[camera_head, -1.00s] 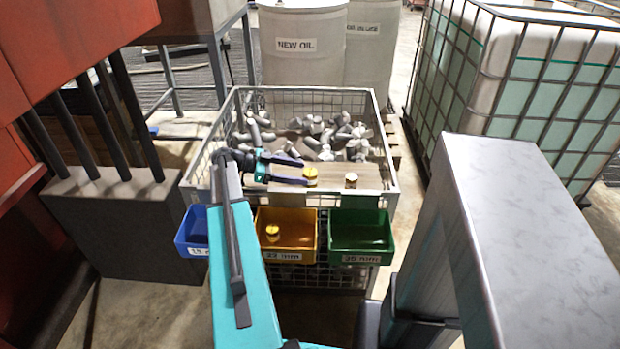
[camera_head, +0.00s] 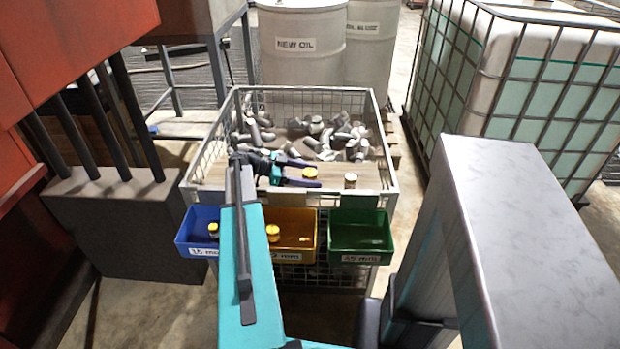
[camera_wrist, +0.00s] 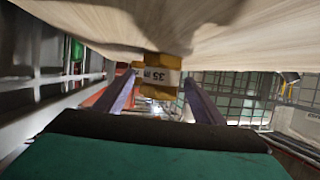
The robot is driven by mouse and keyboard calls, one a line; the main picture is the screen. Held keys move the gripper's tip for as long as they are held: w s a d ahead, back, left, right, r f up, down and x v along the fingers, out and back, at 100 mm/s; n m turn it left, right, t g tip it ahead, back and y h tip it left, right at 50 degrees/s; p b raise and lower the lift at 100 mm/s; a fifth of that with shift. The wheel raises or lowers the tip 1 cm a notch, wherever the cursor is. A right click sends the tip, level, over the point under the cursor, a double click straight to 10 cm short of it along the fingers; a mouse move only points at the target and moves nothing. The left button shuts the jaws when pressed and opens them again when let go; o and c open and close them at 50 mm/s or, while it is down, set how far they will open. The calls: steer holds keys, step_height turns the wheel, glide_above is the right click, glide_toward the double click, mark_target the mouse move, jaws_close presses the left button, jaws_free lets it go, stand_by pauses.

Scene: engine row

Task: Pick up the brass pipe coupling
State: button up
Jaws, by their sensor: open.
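The brass pipe coupling (camera_head: 310,173) stands on the wooden board at the front of the wire basket. In the wrist view it shows as a brass piece (camera_wrist: 160,76) with a white band reading "35 mm". My gripper (camera_head: 303,174) is open, its two dark blue fingers reaching in from the left at the coupling. In the wrist view my gripper (camera_wrist: 160,84) has one finger on either side of the coupling, with gaps visible near it. Whether either finger touches it cannot be told.
Another fitting (camera_head: 350,181) stands on the board (camera_head: 335,172) to the right. Grey pipe fittings (camera_head: 325,135) lie behind.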

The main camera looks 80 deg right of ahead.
mark_target(310, 172)
stand_by(0.3)
steer(key=c, duration=1.4)
steer(key=shift+o, duration=0.2)
steer(key=shift+r, duration=0.1)
steer(key=shift+r+b, duration=0.35)
steer(key=shift+r, duration=4.6)
